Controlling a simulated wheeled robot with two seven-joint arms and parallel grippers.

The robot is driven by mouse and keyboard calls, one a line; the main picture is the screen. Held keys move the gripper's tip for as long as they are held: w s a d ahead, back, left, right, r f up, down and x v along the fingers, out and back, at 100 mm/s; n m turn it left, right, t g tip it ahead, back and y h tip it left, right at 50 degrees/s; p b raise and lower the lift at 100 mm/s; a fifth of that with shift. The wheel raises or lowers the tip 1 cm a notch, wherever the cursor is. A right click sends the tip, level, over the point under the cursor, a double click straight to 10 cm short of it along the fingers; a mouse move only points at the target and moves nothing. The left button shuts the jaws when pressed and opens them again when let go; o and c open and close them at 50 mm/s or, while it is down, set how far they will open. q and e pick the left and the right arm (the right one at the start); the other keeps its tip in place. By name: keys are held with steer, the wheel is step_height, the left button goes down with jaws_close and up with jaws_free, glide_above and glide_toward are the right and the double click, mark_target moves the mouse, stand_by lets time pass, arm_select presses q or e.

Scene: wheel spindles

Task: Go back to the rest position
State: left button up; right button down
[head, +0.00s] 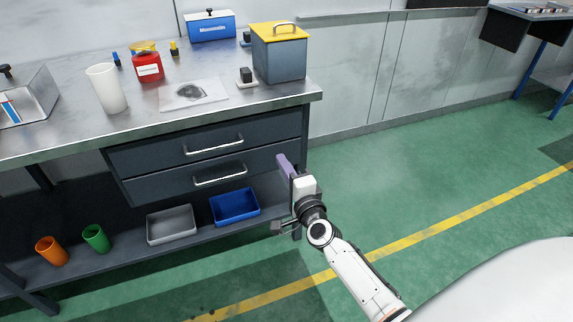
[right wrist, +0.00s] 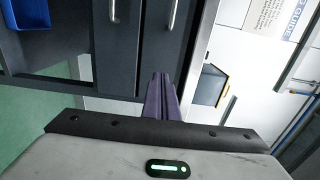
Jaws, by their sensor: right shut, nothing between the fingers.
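My right gripper (head: 283,162) shows in the head view in front of the right end of the workbench, beside the drawers. Its purple fingers are shut with nothing between them. In the right wrist view the shut fingers (right wrist: 160,95) point toward the drawer fronts and the bench edge. My right arm reaches in from the lower right. My left gripper is not in view.
The metal workbench (head: 130,125) has two closed drawers (head: 215,163). On it are a yellow-lidded grey bin (head: 280,60), a red jar (head: 147,68), a white cup (head: 107,90) and a blue box (head: 210,28). A blue tray (head: 235,207) sits on the shelf below. Green floor at right is clear.

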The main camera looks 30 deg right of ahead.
arm_select(q)
steer(key=p, duration=0.1)
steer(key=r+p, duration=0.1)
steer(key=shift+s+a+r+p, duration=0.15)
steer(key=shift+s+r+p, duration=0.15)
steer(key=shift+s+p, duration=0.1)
arm_select(e)
steer(key=s+a+f+n+g+y, duration=0.2)
steer(key=s+a+f+n+g, duration=0.1)
steer(key=s+n, duration=0.4)
steer(key=s+a+f+n+g+y, duration=0.2)
steer(key=s+a+f+n, duration=0.4)
steer(key=s, duration=0.7)
steer(key=s+a+f+n+g+y, duration=0.2)
steer(key=s+a+f+n+g, duration=0.2)
steer(key=s+a+n, duration=0.4)
steer(key=s+f+n, duration=0.1)
steer(key=s, duration=0.2)
steer(key=shift+a+f, duration=0.15)
steer(key=shift+f, duration=0.1)
